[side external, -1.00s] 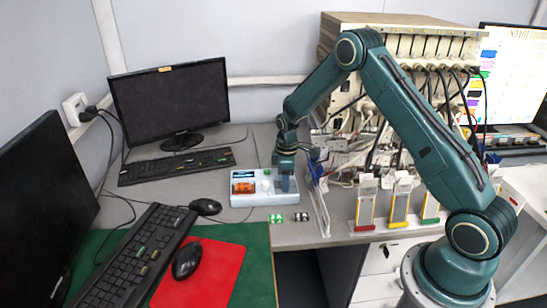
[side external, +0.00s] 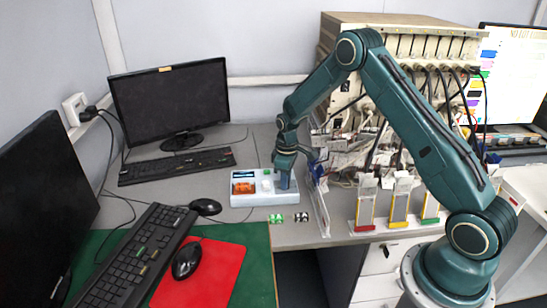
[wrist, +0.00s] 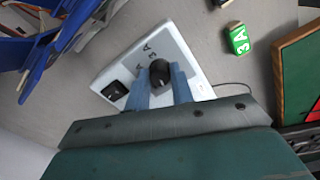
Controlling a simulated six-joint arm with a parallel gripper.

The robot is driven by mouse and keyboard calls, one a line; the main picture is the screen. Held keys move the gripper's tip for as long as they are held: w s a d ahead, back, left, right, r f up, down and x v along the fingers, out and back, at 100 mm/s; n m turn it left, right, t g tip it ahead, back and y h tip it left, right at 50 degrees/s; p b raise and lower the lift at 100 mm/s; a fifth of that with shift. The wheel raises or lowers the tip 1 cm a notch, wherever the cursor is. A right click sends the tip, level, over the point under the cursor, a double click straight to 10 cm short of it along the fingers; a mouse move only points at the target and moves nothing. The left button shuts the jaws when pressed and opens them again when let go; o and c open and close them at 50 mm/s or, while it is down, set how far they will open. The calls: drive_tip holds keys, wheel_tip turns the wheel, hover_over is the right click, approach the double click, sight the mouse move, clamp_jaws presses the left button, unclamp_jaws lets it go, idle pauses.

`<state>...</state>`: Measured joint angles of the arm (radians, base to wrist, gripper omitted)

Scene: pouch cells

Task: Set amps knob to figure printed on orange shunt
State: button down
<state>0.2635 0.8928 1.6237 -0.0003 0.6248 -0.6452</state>
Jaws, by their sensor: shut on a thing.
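The amps knob (wrist: 159,72) is a dark round knob on the pale device (side external: 249,201). My gripper (wrist: 161,86) is shut on it, with one blue finger on each side; in the side view the gripper (side external: 284,184) stands over the device's right part. Dark print reading "3 A" (wrist: 150,47) shows beside the knob, and more print is partly covered. I cannot tell which mark the knob points to. The orange shunt (side external: 243,187) sits in the device's left part. Its figure is too small to read there, and it is not visible in the wrist view.
A green block (wrist: 240,39) marked "3 A" and a black block (side external: 301,217) lie on the desk in front of the device. A clear upright panel (side external: 319,205) stands close to its right. A keyboard (side external: 177,166) and mouse (side external: 206,207) lie to the left.

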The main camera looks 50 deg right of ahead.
drive_tip(key=m, duration=0.4)
drive_tip(key=shift+m, duration=0.3)
drive_tip(key=m, duration=0.4)
drive_tip(key=shift+m, duration=0.3)
drive_tip(key=c, duration=1.2)
unclamp_jaws()
wheel_tip(320, 180, up, 14)
